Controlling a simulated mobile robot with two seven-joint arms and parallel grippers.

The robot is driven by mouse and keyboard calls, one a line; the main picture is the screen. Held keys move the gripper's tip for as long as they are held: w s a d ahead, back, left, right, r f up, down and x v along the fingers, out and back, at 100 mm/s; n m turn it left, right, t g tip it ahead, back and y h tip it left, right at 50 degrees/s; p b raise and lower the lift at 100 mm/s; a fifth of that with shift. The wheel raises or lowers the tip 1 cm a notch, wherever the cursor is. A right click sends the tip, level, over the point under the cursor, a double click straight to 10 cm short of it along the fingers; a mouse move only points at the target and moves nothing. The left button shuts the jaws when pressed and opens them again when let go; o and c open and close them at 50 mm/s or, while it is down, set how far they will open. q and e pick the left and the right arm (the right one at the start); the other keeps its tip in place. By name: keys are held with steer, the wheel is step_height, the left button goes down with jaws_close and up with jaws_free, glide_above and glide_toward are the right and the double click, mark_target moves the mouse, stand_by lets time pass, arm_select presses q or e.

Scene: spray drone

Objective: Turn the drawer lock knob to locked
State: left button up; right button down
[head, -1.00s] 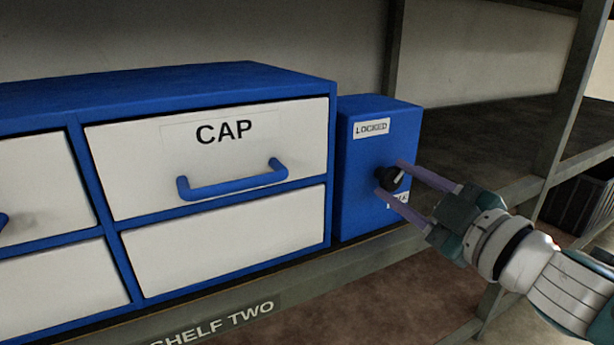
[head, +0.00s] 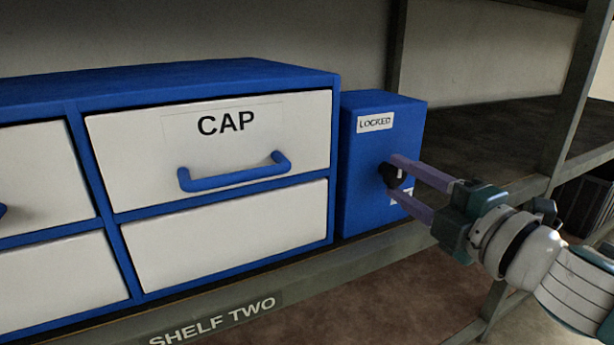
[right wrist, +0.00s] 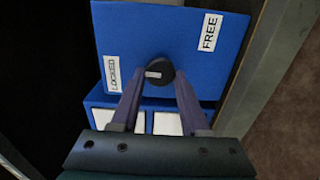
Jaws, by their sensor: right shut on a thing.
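The black lock knob (head: 388,175) is on the front of a blue lock box (head: 362,205), right of the drawer cabinet. A LOCKED label (head: 375,122) is above the knob; a lower label is partly hidden by my fingers. My right gripper (head: 396,177) is shut on the knob, one finger on each side. In the right wrist view the knob (right wrist: 156,72) sits between the fingertips. Its white mark lies left of its centre, on the side of the LOCKED label (right wrist: 113,73); the FREE label (right wrist: 210,31) is at upper right. My left gripper is not in view.
The blue cabinet (head: 333,130) with white drawers, one marked CAP (head: 245,160), stands close left of the lock box. Both rest on a shelf whose front edge reads SHELF TWO (head: 212,322). A shelf upright (head: 575,90) stands at right. Open space lies before the shelf.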

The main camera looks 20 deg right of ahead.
stand_by(0.4)
steer(key=shift+c, duration=2)
jaws_free()
steer(key=s+p, duration=0.1)
steer(key=s, duration=0.9)
steer(key=shift+d, duration=0.4)
